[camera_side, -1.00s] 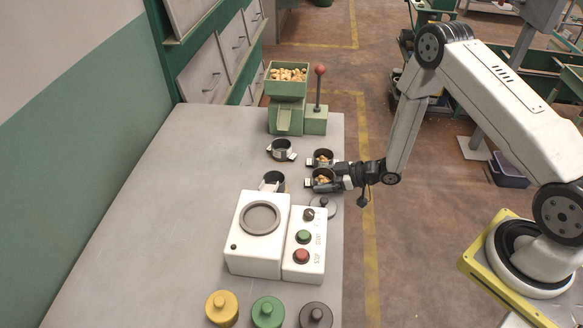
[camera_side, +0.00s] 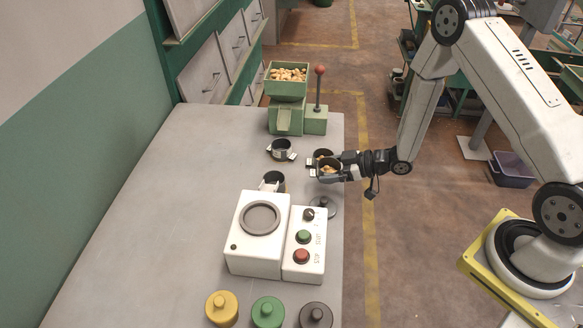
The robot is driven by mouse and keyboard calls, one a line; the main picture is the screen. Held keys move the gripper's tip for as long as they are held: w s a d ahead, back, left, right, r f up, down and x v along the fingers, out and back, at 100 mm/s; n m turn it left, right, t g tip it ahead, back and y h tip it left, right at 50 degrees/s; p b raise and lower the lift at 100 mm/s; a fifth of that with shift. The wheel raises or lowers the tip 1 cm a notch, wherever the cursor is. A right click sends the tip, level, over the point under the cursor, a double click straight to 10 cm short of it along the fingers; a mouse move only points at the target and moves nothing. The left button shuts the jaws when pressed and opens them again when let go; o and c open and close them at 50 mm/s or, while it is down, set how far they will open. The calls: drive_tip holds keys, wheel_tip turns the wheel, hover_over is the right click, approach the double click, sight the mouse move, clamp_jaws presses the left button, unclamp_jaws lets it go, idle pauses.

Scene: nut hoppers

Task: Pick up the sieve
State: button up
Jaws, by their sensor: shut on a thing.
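My gripper (camera_side: 331,172) reaches in from the right and is shut on this sieve, which looks raised above the tabletop. Two more similar dark cups with pale tabs stand on the table, one (camera_side: 281,149) further back and one (camera_side: 273,181) behind the white machine.
A green hopper (camera_side: 287,91) full of nuts stands at the back beside a red-knobbed lever (camera_side: 319,90). A white machine (camera_side: 257,247) with a button panel (camera_side: 303,262) is in front. Yellow (camera_side: 221,307), green (camera_side: 267,311) and dark (camera_side: 315,315) knobbed discs lie nearer. The table's left side (camera_side: 165,190) is clear.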

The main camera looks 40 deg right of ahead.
drive_tip(key=s+r, duration=0.8)
drive_tip(key=s, duration=0.4)
drive_tip(key=shift+s, duration=0.15)
idle(0.3)
drive_tip(key=s+a+r+n+g+y, duration=0.1)
drive_tip(key=a+r+n+g+y, duration=0.1)
drive_tip(key=a+r+n+g, duration=0.3)
drive_tip(key=s+a+r+n+g+y, duration=0.2)
drive_tip(key=a+r+n+g, duration=0.3)
drive_tip(key=a, duration=0.7)
drive_tip(key=n+g, duration=0.2)
drive_tip(key=g, duration=0.1)
drive_tip(key=shift+s+y, duration=0.2)
drive_tip(key=shift+y, duration=0.2)
drive_tip(key=shift+a+r, duration=0.1)
drive_tip(key=shift+a, duration=0.05)
